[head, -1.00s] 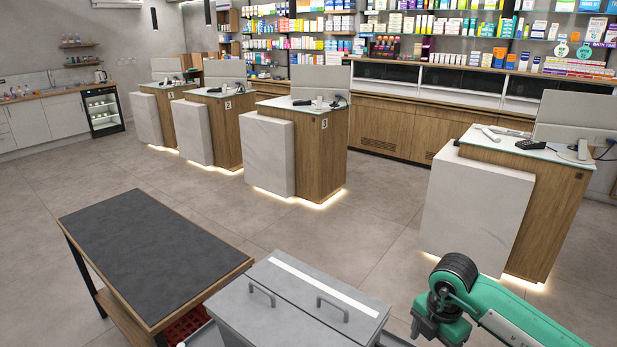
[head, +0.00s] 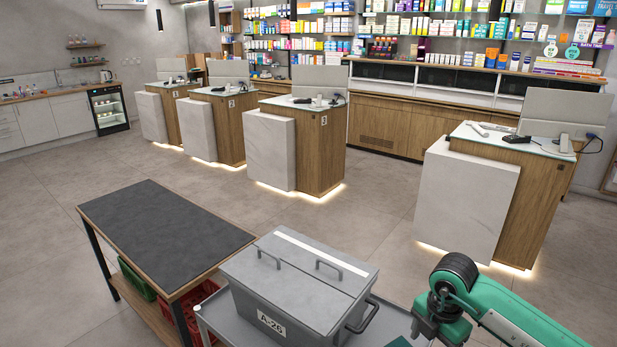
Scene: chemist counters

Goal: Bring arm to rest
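My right arm, green with a black joint, comes in at the lower right of the head view. It is bent, and its gripper is below the picture edge or hidden. My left arm and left gripper are not in the picture. A grey lidded box (head: 296,283) with two handles on its lid and an "A-26" label stands on a grey cart (head: 213,318) at the bottom middle, left of my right arm. The lid is closed.
A dark-topped table (head: 165,229) with red (head: 190,316) and green (head: 138,279) crates below stands left of the box. Several service counters (head: 467,205) stand beyond, with stocked shelves behind. The floor (head: 365,226) between is clear.

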